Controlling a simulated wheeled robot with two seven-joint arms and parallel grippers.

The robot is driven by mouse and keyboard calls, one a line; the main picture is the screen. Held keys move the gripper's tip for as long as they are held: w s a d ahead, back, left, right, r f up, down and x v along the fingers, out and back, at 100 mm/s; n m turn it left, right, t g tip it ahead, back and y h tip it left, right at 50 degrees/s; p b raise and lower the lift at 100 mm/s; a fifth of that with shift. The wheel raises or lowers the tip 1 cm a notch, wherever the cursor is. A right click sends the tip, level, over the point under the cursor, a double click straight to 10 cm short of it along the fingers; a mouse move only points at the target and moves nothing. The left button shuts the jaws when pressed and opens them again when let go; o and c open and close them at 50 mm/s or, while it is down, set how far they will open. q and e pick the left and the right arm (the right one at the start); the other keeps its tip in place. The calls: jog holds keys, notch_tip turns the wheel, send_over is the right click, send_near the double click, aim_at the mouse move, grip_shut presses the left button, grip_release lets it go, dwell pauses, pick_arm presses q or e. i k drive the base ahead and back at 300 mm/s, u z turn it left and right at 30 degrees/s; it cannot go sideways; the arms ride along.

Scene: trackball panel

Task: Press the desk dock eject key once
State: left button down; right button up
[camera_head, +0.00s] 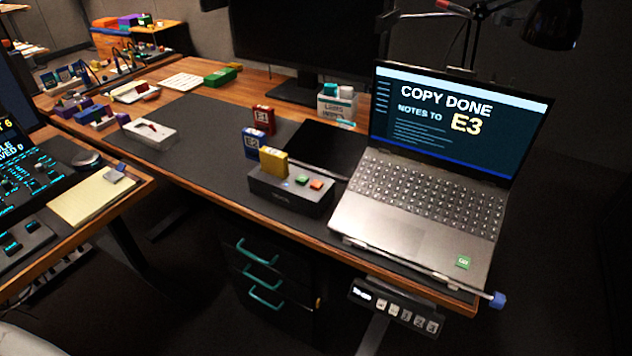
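The desk dock (290,200) is a dark box on the desk mat, left of the laptop. A yellow cartridge (273,161) stands upright at its left end. On its top are a green key (302,180) and an orange key (317,184); their markings are too small to read, so I cannot tell which is eject. The laptop (420,200) shows "COPY DONE, NOTES TO E3". A red cartridge (263,120) marked E1 and a blue cartridge (251,143), apparently E2, stand behind the dock. Neither of my grippers is in view.
A black monitor (310,40) stands behind. A white box (149,133) lies on the mat to the left. A button panel (393,307) hangs under the desk's front edge, right of teal-handled drawers (262,275). The mat (205,165) left of the dock is clear.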

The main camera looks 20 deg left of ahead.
aim_at(317, 184)
jog(key=u, duration=3.05)
jog(key=k, duration=1.8)
jog(key=z, duration=1.8)
jog(key=i, duration=1)
